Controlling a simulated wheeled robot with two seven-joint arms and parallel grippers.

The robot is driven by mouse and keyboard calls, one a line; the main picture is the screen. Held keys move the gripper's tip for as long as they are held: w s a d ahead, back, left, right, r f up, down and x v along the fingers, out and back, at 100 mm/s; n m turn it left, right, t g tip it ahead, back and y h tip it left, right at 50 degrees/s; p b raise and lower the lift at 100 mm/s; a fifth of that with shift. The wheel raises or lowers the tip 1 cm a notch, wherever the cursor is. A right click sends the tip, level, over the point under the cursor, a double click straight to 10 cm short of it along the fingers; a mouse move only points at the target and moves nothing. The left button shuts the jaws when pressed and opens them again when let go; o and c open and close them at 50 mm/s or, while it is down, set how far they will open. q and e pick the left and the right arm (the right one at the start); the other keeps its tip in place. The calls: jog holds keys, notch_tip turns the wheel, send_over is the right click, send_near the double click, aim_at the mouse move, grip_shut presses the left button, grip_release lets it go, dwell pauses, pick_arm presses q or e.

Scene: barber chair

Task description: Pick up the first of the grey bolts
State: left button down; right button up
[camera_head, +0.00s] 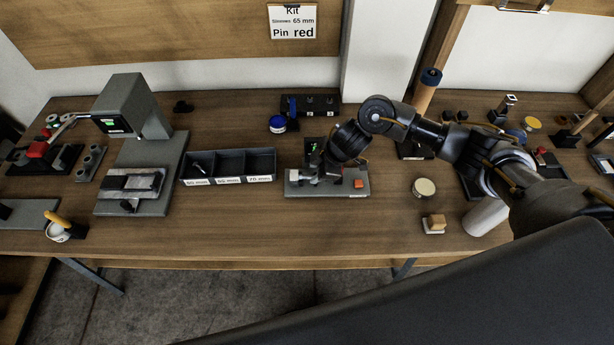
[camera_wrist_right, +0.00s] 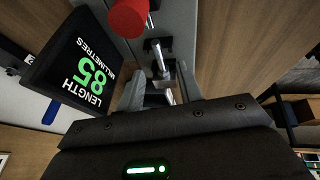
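My right gripper (camera_head: 326,172) is over the grey measuring device (camera_head: 345,188) at the middle of the bench. In the right wrist view my gripper (camera_wrist_right: 160,84) has its two fingers apart, one on each side of a shiny grey bolt (camera_wrist_right: 161,68). Gaps show between the bolt and the fingers. The bolt's far end is at a dark block on the device. The device's display (camera_wrist_right: 84,70) reads 85 millimetres. In the head view the arm hides most of this bolt. Another grey piece (camera_head: 198,168) lies in the left compartment of the tray. My left gripper is out of view.
The dark three-compartment tray (camera_head: 229,181), labelled in millimetres, stands left of the device. A grey press (camera_head: 135,108) is farther left. A round tin (camera_head: 424,187) and a wooden block (camera_head: 435,222) stand to the right.

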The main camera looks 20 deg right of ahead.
aim_at(309, 177)
jog(key=shift+x, duration=1.6)
jog(key=shift+s, duration=0.1)
jog(key=shift+c, duration=0.2)
grip_shut()
jog(key=shift+r, duration=0.1)
